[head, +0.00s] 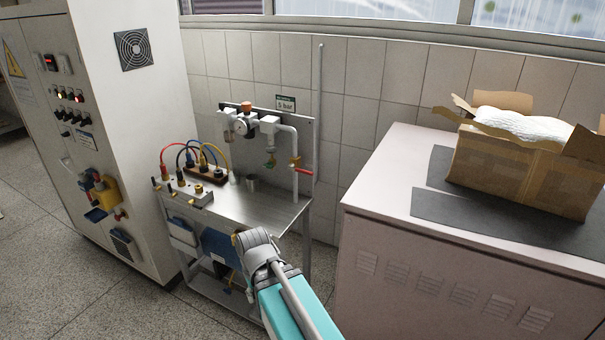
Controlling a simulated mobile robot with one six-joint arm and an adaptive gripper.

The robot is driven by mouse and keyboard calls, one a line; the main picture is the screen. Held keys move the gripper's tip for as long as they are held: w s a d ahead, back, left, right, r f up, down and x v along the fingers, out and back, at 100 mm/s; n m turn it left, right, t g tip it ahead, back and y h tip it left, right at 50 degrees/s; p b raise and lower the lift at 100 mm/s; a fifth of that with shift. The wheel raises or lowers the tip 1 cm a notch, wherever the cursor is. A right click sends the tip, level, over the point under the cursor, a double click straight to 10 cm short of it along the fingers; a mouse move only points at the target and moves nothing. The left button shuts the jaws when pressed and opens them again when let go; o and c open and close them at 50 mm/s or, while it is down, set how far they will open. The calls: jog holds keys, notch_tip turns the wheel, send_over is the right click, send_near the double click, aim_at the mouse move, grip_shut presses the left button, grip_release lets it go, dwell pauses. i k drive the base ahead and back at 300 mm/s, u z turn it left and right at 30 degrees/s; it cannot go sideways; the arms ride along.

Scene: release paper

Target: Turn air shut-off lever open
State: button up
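A small red lever (304,171) sits on the vertical white pipe (294,143) at the right end of the metal bench. It sticks out to the right, roughly across the pipe, tilted slightly down. A brass-coloured fitting (295,160) shows at the lever's base. A 5 bar sign (286,103) hangs on the panel above. My arm reaches up from the bottom edge, and its grey wrist part ends in front of the bench, below and left of the lever, apart from it in the picture. My gripper's fingers cannot be made out.
A tall white cabinet (150,120) stands left. A pale cabinet (400,190) with an open cardboard box (520,165) stands close on the right.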

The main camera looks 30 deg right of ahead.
aim_at(291, 168)
jog(key=u, duration=0.75)
jog(key=k, duration=0.5)
jog(key=z, duration=0.9)
jog(key=i, duration=0.95)
jog(key=u, duration=0.05)
